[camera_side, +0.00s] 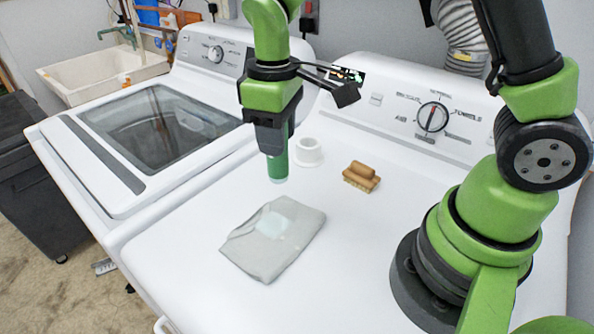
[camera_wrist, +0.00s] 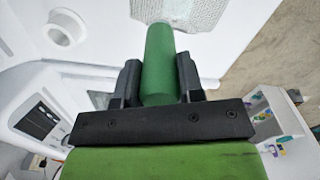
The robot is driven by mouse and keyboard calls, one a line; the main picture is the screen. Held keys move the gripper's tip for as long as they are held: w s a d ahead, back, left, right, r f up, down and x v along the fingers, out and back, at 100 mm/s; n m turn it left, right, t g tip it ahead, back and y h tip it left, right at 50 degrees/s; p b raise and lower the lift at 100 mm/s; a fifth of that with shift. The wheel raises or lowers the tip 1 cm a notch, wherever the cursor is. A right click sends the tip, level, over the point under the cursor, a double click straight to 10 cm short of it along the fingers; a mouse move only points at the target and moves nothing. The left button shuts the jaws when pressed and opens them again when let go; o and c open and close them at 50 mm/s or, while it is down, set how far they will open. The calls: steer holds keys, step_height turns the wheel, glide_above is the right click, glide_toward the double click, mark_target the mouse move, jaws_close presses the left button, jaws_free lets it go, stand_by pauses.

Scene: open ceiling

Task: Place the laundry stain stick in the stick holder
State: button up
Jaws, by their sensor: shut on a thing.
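The laundry stain stick (camera_side: 278,166) is a green cylinder held upright below my gripper (camera_side: 271,140) in the side view. In the wrist view the green stick (camera_wrist: 160,62) sits between the two dark fingers of my gripper (camera_wrist: 158,82), which is shut on it. The stick holder (camera_side: 307,151) is a white round cup on the dryer top, just right of and behind the stick, and apart from it. The holder also shows in the wrist view (camera_wrist: 64,28) at the upper left, with its round opening facing up. The stick's lower end appears to be above the white top.
A folded grey cloth (camera_side: 273,240) with a pale patch lies in front of the stick. A wooden brush (camera_side: 361,177) lies right of the holder. A washer (camera_side: 150,130) stands at the left. The dryer's control panel (camera_side: 420,112) rises behind.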

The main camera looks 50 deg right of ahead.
steer(key=w+d+m, duration=0.3)
steer(key=w+d, duration=0.2)
steer(key=d, duration=0.2)
steer(key=m, duration=0.4)
glide_above(308, 150)
steer(key=w+d, duration=0.1)
steer(key=w, duration=0.1)
steer(key=f, duration=0.3)
steer(key=d+f, duration=0.1)
steer(key=f, duration=0.4)
steer(key=shift+s+d+f, duration=0.2)
steer(key=shift+s+f, duration=0.05)
steer(key=shift+f, duration=0.6)
steer(key=o, duration=1)
steer(key=shift+f, duration=0.15)
